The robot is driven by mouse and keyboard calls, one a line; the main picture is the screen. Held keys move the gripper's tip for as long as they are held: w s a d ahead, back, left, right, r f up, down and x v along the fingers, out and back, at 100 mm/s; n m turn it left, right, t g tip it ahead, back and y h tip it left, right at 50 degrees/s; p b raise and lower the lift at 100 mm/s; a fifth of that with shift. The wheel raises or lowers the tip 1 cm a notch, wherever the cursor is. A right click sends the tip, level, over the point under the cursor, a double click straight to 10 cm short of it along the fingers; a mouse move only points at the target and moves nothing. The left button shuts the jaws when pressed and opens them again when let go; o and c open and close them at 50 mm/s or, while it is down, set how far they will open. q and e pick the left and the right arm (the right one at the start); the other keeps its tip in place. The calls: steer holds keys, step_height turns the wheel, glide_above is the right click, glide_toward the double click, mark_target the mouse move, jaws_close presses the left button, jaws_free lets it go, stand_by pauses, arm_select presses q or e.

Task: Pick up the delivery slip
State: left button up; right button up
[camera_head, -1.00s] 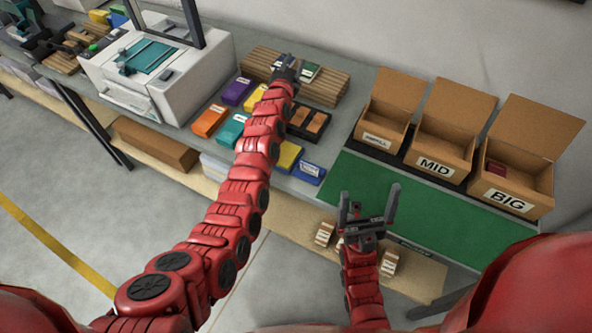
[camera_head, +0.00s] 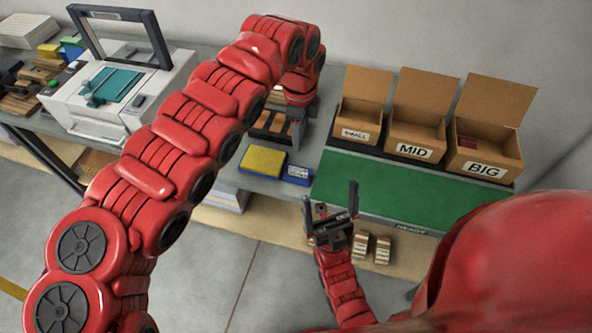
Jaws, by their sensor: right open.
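I cannot pick out the delivery slip for certain in the head view. My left gripper (camera_head: 298,142) points down at the back of the bench, beside a black tray with brown blocks (camera_head: 270,124). It is mostly hidden by my own red arm, so its jaws and anything between them cannot be made out. My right gripper (camera_head: 331,203) is open and empty, its fingers pointing up in front of the green mat (camera_head: 385,190).
Open cartons marked SMALL (camera_head: 358,122), MID (camera_head: 415,138) and BIG (camera_head: 484,152) stand behind the mat. A yellow box (camera_head: 262,160) and a blue box (camera_head: 297,175) lie left of it. A white machine (camera_head: 118,100) stands at left. The mat is clear.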

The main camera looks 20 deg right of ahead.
arm_select(q)
steer(key=p, duration=0.3)
glide_above(298, 173)
steer(key=f, duration=0.8)
steer(key=shift+s+d+f, duration=0.1)
steer(key=shift+s+f, duration=0.1)
steer(key=shift+f, duration=0.7)
steer(key=shift+w+f+p, duration=0.15)
steer(key=shift+f+p, duration=0.25)
steer(key=shift+f, duration=0.65)
steer(key=shift+w+f+p, duration=0.1)
steer(key=shift+f+p, duration=0.25)
steer(key=shift+f, duration=0.7)
jaws_close()
